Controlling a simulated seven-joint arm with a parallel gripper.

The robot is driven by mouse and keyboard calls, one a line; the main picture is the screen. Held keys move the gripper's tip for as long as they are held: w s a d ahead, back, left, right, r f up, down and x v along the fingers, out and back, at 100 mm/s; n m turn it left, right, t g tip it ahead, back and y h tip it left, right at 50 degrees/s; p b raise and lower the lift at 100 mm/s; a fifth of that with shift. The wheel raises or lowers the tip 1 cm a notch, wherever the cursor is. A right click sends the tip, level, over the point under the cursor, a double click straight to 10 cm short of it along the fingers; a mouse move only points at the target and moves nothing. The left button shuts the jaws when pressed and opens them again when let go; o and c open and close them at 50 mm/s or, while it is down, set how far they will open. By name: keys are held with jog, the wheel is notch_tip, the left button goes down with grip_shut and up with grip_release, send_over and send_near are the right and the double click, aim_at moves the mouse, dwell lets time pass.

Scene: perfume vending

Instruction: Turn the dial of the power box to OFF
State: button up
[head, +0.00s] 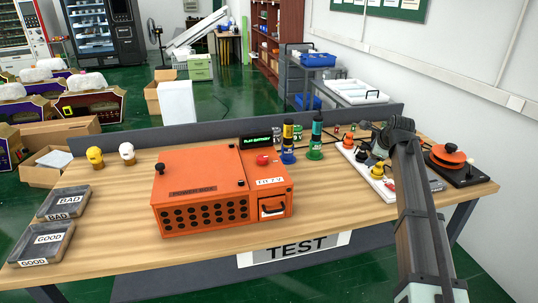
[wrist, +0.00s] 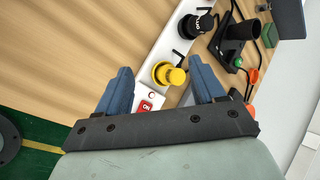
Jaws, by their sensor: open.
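I cannot tell for sure which thing is the power box. A white strip (head: 371,176) with yellow and black knob-like pieces lies at the table's right, partly hidden by my arm. In the wrist view it carries a yellow knob-like piece (wrist: 168,73), a black one (wrist: 196,22) and a red ON switch (wrist: 146,105). A black base with an orange round top (head: 449,155) stands right of my arm. My gripper (wrist: 158,75) is open and empty above the strip. Its blue fingers show either side of the yellow piece; contact is not visible.
An orange box (head: 205,190) stands mid-table. BAD (head: 65,203) and GOOD (head: 42,243) trays lie at the left. A low grey panel (head: 200,132) edges the table's back. The front right tabletop is clear.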

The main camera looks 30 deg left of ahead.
jog(key=s+a+r+g, duration=0.2)
jog(key=s+a+r, duration=0.15)
jog(key=a, duration=0.35)
jog(key=s+a+r+g, duration=0.1)
jog(key=s+a+r, duration=0.2)
jog(key=s+a, duration=0.3)
jog(key=m+g, duration=0.1)
jog(key=g, duration=0.2)
send_near(263, 157)
jog(key=x, duration=0.8)
jog(key=shift+f, duration=0.2)
jog(key=shift+c, duration=0.5)
jog(key=c, duration=1)
jog(key=shift+o, duration=0.2)
